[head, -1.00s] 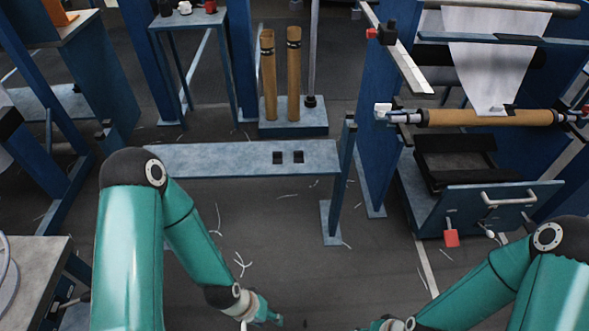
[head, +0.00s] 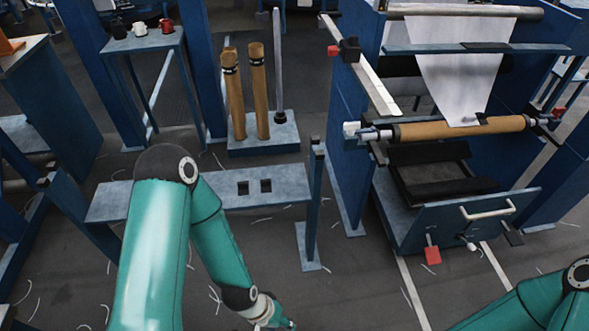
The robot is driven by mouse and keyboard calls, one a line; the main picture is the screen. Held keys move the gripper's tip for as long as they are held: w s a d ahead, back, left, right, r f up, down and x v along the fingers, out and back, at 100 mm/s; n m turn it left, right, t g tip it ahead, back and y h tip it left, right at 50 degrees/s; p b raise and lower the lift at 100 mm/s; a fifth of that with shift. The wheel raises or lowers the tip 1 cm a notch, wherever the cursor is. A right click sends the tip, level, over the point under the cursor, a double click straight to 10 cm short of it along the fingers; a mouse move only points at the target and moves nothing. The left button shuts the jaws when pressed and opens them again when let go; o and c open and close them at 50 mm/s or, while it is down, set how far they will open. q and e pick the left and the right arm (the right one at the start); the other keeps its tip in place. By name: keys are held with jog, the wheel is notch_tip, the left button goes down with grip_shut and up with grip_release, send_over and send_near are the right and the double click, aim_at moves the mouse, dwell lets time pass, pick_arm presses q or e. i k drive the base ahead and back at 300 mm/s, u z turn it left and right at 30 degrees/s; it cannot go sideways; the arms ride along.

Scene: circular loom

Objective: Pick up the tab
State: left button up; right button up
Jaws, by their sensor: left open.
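White fabric (head: 465,70) hangs from the upper bar of the loom and narrows to a point at a brown roll (head: 462,128). A small black tab (head: 482,118) sits at that point, against the roll. A red tag (head: 432,254) hangs at the front of the loom's lower tray; I cannot tell whether the word tab means this one. My left gripper (head: 280,325) is at the bottom edge, partly cut off, open and far from both. My right arm shows at the lower right, but its gripper is out of view.
A small table (head: 143,42) holds cups. The floor before the loom is mostly clear, with thread scraps.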

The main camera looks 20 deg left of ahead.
aim_at(266, 187)
jog(key=z, duration=0.05)
jog(key=i, duration=1)
jog(key=u, duration=0.55)
jog(key=i, duration=0.6)
jog(key=z, duration=0.05)
